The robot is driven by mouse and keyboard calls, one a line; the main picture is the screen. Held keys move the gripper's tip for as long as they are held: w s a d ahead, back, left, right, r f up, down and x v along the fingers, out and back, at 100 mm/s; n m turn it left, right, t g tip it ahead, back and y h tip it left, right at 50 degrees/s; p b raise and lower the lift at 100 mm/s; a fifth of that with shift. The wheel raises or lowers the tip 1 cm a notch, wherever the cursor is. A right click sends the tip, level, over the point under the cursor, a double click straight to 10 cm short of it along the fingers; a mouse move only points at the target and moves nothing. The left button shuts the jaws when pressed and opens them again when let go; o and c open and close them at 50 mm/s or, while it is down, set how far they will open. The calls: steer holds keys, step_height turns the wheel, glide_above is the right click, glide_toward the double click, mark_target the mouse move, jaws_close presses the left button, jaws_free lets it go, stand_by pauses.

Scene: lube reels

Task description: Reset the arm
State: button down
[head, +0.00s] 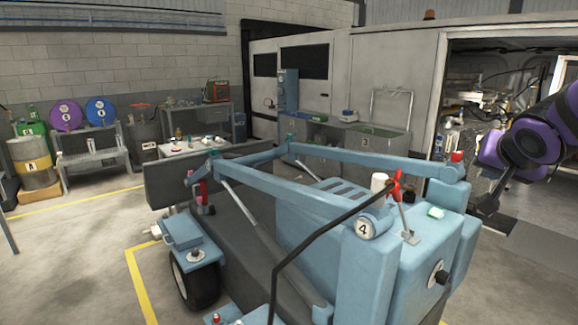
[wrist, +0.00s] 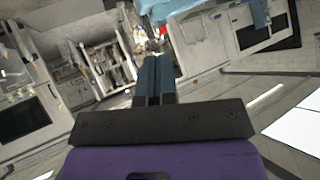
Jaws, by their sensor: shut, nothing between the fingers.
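My arm, purple and black, reaches in from the right edge in the head view. My gripper (head: 485,205) hangs at its lower end, pointing down and left, to the right of the blue machine (head: 330,205) and apart from it. In the wrist view my gripper (wrist: 155,62) shows its two dark blue fingers pressed together with nothing between them. Part of my arm is cut off by the right edge of the head view.
The blue machine with long lift arms fills the middle foreground. A truck or container with an open side (head: 510,90) stands behind my arm. Open floor (head: 80,245) lies at left.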

steer(key=s+a+n+g+y, duration=0.1)
steer(key=s+a+n+g, duration=0.1)
steer(key=s, duration=0.8)
steer(key=s+a+n+g+y, duration=0.2)
steer(key=s+a+n, duration=0.2)
steer(key=s, duration=0.6)
steer(key=shift+a+f+n+g, duration=0.35)
steer(key=shift+a+n+g, duration=0.05)
steer(key=shift+a, duration=0.65)
steer(key=shift+w, duration=0.1)
